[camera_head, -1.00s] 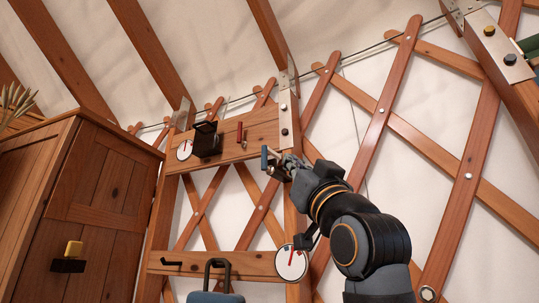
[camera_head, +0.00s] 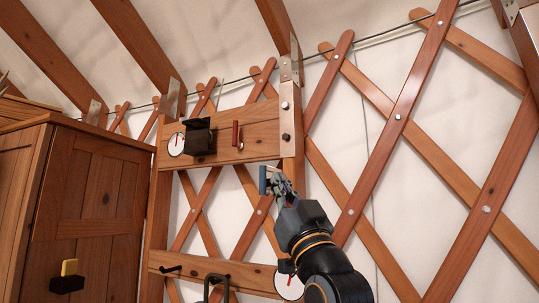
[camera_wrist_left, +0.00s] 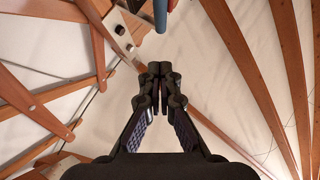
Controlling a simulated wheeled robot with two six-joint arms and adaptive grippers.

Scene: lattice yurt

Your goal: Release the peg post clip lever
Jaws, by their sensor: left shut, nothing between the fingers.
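A short blue-grey lever (camera_head: 263,180) stands out by the wooden post (camera_head: 291,150), just below the end of the upper board. In the left wrist view the blue-grey lever end (camera_wrist_left: 161,16) shows at the top edge, ahead of the fingertips, with a bit of red beside it. My left gripper (camera_head: 275,180) is close to the lever at its right in the head view. Its fingers (camera_wrist_left: 160,70) are together and empty. I cannot tell whether they touch the lever. The lever's pivot is hidden by the gripper. My right gripper is not in view.
The upper board carries a white dial (camera_head: 176,144), a black box (camera_head: 198,136) and a red handle (camera_head: 236,134). A lower board (camera_head: 215,266) has a black hook and a second dial (camera_head: 289,287). A wooden cabinet (camera_head: 90,205) stands left. Lattice wall lies behind.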

